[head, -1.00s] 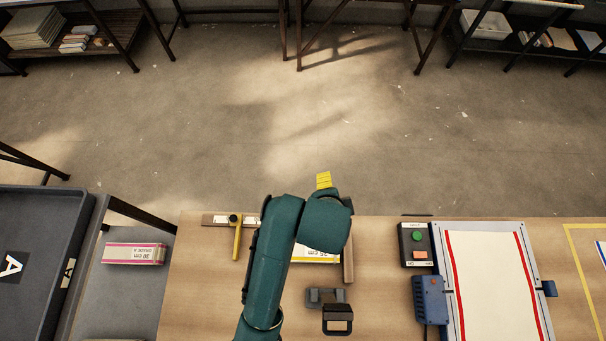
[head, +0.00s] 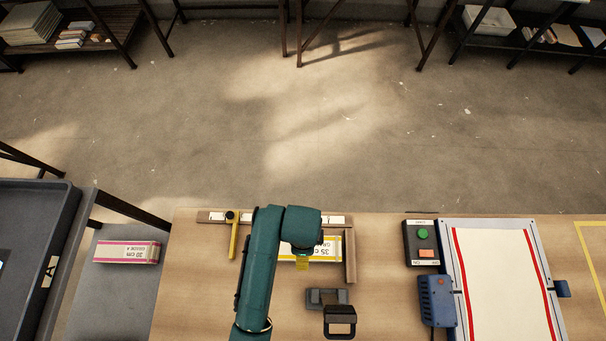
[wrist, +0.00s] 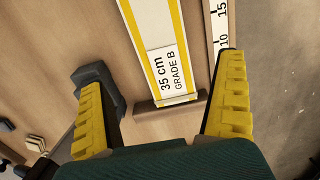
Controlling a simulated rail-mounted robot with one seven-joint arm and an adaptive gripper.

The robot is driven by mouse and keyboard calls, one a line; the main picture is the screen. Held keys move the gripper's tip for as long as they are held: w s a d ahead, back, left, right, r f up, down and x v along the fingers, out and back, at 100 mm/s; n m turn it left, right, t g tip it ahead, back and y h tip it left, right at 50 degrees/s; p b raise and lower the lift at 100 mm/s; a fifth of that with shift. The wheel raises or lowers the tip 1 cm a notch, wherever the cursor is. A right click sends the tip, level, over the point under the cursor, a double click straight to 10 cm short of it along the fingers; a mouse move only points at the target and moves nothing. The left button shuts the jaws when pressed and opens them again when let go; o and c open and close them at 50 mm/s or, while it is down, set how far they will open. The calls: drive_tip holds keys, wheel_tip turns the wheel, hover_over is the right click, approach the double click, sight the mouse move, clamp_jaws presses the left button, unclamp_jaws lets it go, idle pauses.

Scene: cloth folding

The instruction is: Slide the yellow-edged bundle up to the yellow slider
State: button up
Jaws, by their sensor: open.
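The yellow-edged bundle (head: 326,248), white and labelled 35 cm Grade B, lies on the bench beside the ruler strip, its right end at the wooden stop (head: 350,262). My arm hides its left part. The yellow slider (head: 234,241) stands across the bench further left, on the ruler strip. My gripper (head: 303,264) is over the bundle, open and empty. In the wrist view the bundle (wrist: 152,25) runs between the two spread yellow fingers, with its labelled end near the stop (wrist: 146,108). The slider is not visible there.
The ruler strip (head: 333,220) runs along the bench's far edge. A dark grey fixture (head: 327,297) and a black-framed block (head: 340,321) sit nearer. A button box (head: 422,243) and red-striped panel (head: 498,285) are right. A pink-edged bundle (head: 127,250) lies left.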

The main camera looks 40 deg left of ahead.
wheel_tip(320, 180, down, 12)
drive_tip(key=shift+f+b, duration=0.1)
drive_tip(key=shift+b, duration=0.95)
drive_tip(key=shift+c, duration=0.2)
drive_tip(key=c, duration=1)
